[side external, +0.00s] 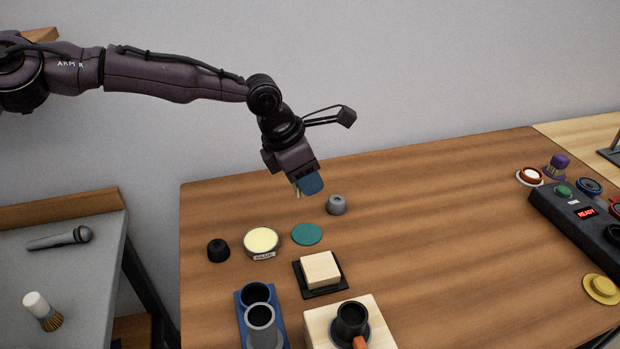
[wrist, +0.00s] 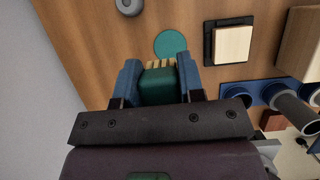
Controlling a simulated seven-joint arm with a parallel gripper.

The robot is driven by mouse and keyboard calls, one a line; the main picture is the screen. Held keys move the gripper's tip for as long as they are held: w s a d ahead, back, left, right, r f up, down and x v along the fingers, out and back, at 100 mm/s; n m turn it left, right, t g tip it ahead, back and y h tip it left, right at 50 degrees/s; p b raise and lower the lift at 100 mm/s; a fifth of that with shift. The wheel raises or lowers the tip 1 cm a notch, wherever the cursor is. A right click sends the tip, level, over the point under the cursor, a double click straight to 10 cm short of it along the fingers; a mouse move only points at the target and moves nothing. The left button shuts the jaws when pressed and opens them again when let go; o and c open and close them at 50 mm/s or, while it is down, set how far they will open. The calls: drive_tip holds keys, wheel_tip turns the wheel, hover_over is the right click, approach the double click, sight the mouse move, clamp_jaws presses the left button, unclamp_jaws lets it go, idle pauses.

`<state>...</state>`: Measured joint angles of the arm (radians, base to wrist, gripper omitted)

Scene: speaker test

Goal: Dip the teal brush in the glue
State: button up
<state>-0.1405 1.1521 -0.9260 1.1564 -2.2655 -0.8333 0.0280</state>
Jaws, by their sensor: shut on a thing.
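My gripper (wrist: 158,82) is shut on the teal brush (wrist: 158,88), whose pale bristles point away from the wrist. In the side external view my gripper (side external: 308,184) holds it above the table, and the blue fingers hide most of the brush; only a bit of bristle (side external: 297,190) shows. The glue (side external: 261,240) is a round dish with a pale cream surface and a label on its front. It stands on the table, nearer the camera and left of my gripper, apart from the brush. The wrist view does not show the glue.
A flat teal disc (side external: 307,234) lies right of the glue, with a grey knob (side external: 337,204) behind it and a black knob (side external: 218,250) at the left. A wooden block on a black base (side external: 321,270) and a blue rack with cups (side external: 241,312) stand in front.

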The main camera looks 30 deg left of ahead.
drive_tip(key=s+a, duration=0.3)
drive_tip(key=a, duration=0.2)
hover_over(271, 237)
drive_tip(key=f, duration=0.2)
drive_tip(key=s+a, duration=0.1)
drive_tip(key=shift+f, duration=2.9)
drive_tip(key=shift+f, duration=0.6)
wheel_tip(271, 237, up, 7)
drive_tip(key=shift+w, duration=0.1)
idle(0.6)
